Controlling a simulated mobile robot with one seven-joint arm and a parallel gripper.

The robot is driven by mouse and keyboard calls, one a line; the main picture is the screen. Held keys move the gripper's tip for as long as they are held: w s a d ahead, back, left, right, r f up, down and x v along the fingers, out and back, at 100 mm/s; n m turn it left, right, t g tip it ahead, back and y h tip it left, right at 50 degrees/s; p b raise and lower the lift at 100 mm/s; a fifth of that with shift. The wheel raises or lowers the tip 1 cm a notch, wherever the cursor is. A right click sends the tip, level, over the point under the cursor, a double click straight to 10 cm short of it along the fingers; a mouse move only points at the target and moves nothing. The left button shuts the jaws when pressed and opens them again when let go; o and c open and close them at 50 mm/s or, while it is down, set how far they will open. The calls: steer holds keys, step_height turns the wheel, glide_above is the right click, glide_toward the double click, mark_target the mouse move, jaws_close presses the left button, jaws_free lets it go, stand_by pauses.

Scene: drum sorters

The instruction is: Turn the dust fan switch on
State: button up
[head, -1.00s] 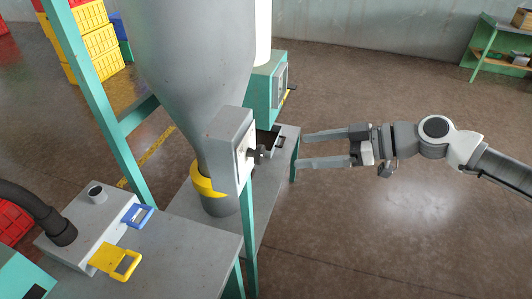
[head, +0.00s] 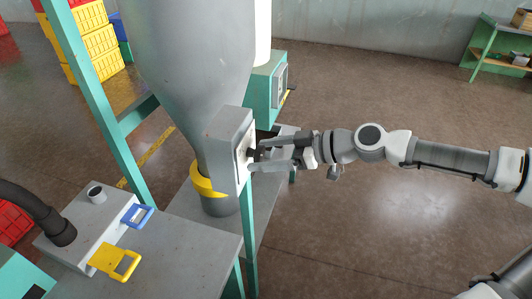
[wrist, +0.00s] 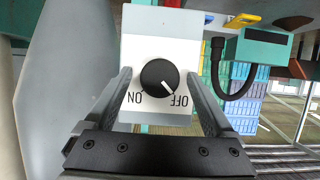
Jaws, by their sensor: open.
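The dust fan switch is a black round knob (wrist: 160,77) on a white plate marked ON and OFF, which appears upside down in the wrist view. Its white pointer line is toward OFF. The plate is on a grey box (head: 230,145) fixed to the big grey hopper (head: 190,60). My gripper (head: 257,156) is open, with its fingers on either side of the knob in the head view. In the wrist view the fingers (wrist: 162,92) flank the plate with gaps to the knob. I cannot tell whether either finger touches it.
A yellow ring (head: 203,182) circles the hopper's outlet. A bench with blue (head: 138,215) and yellow (head: 116,262) handles is at the lower left.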

steer(key=c, duration=1.3)
steer(key=shift+c, duration=0.2)
